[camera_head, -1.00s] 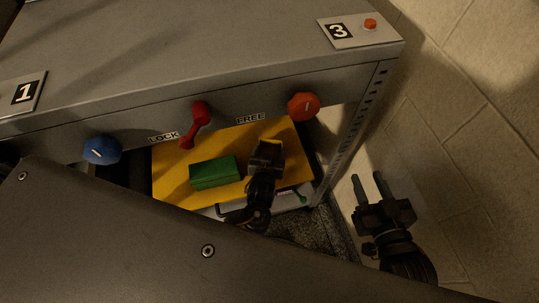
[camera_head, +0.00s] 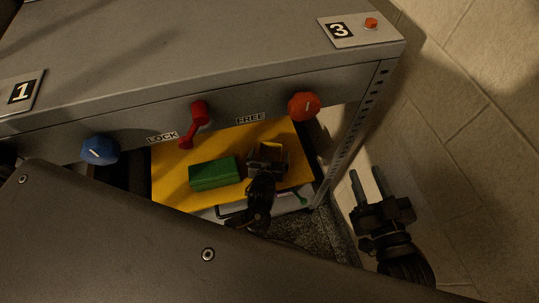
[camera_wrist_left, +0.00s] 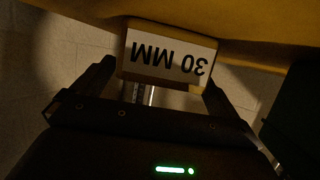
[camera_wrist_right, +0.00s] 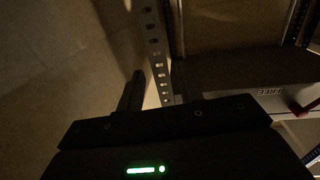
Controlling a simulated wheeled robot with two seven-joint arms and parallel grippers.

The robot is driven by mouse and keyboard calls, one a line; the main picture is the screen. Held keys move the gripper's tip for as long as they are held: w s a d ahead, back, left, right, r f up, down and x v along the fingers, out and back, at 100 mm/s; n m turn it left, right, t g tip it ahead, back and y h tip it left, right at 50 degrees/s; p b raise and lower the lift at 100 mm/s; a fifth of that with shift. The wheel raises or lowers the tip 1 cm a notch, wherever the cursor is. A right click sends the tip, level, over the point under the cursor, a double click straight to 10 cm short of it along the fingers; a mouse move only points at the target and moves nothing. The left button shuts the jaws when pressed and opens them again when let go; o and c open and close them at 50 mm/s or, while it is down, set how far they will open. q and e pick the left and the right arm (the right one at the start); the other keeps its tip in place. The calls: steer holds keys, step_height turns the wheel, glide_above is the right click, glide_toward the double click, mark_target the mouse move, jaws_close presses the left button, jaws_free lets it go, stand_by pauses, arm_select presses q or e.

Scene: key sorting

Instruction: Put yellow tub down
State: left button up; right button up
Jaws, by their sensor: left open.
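A large yellow piece (camera_head: 175,185), apparently the tub, sits under the grey bench, and a green block (camera_head: 214,173) lies on it. A yellow block with a white "30 MM" label (camera_wrist_left: 168,55) shows between the fingers of my left gripper (camera_wrist_left: 155,80) in the left wrist view. Those fingers are open, one on each side of the block. In the head view my left gripper (camera_head: 267,158) is over the right part of the yellow piece; its fingertips are hard to make out. My right gripper (camera_head: 367,187) is open and empty, right of the bench leg.
The bench front carries a blue knob (camera_head: 100,149), a red lever (camera_head: 194,124) between LOCK and FREE labels, and an orange knob (camera_head: 304,106). A perforated metal leg (camera_head: 352,140) stands between my grippers. A green-handled item (camera_head: 301,198) lies below the yellow piece. Floor at right is clear.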

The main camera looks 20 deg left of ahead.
arm_select(q)
steer(key=shift+r, duration=0.2)
steer(key=p+v, duration=0.2)
steer(key=v, duration=0.3)
steer(key=shift+s+r, duration=0.15)
steer(key=shift+s, duration=0.1)
steer(key=p+v, duration=0.1)
steer(key=v, duration=0.4)
steer(key=shift+s+d+r, duration=0.1)
steer(key=shift+s, duration=0.1)
steer(key=shift+s+r, duration=0.15)
steer(key=shift+s, duration=0.3)
arm_select(e)
steer(key=s+d+f+m+g+h, duration=0.2)
steer(key=s+d+f+g+h, duration=0.2)
steer(key=d+f+g, duration=0.3)
steer(key=shift+s+d+f+h, duration=0.15)
steer(key=shift+d+f+h, duration=0.6)
steer(key=shift+f, duration=0.95)
steer(key=shift+a, duration=0.15)
